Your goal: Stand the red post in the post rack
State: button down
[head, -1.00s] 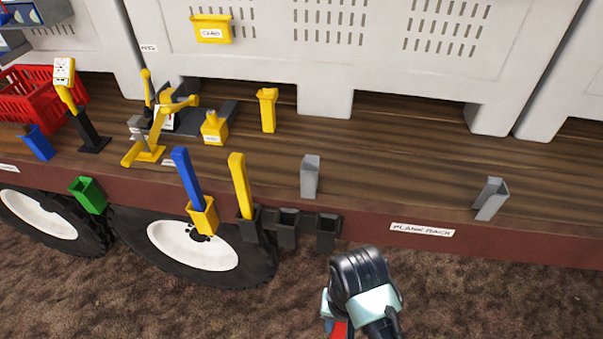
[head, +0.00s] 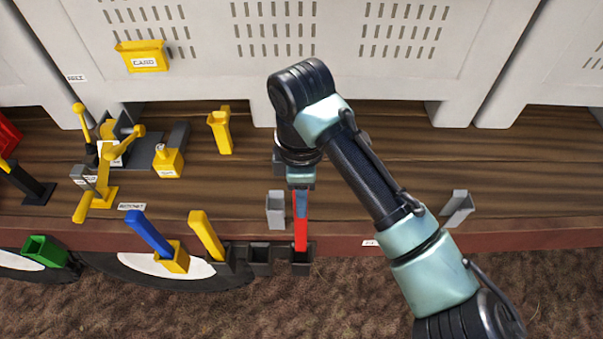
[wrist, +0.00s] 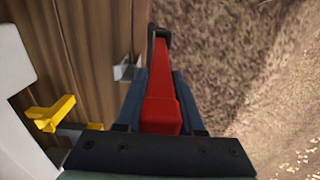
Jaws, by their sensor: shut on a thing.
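The red post (head: 301,236) stands about upright in the head view. My gripper (head: 301,203) is shut on its upper part. The post's lower end meets the rightmost dark socket of the post rack (head: 301,266); how deep it sits in the socket I cannot tell. In the wrist view the red post (wrist: 160,92) runs away from my gripper (wrist: 160,105), and its far end meets a dark socket. The rack's middle socket (head: 260,268) is empty. Its left socket holds a yellow post (head: 205,235).
A blue post (head: 148,233) leans in a yellow holder (head: 173,264) left of the rack. Grey brackets (head: 276,210) and (head: 458,207) stand on the wooden deck. Yellow levers (head: 105,165) and a green holder (head: 45,250) are at the left. White bins line the back.

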jog(key=b, duration=0.4)
send_over(302, 231)
jog(key=shift+f, duration=2.35)
jog(key=shift+w+f+b, duration=0.2)
jog(key=shift+f+b, duration=1)
jog(key=shift+f, duration=0.7)
jog(key=shift+w+f+b, duration=0.2)
jog(key=shift+f+b, duration=1)
jog(key=shift+f, duration=0.7)
jog(key=shift+c, duration=2.2)
grip_release()
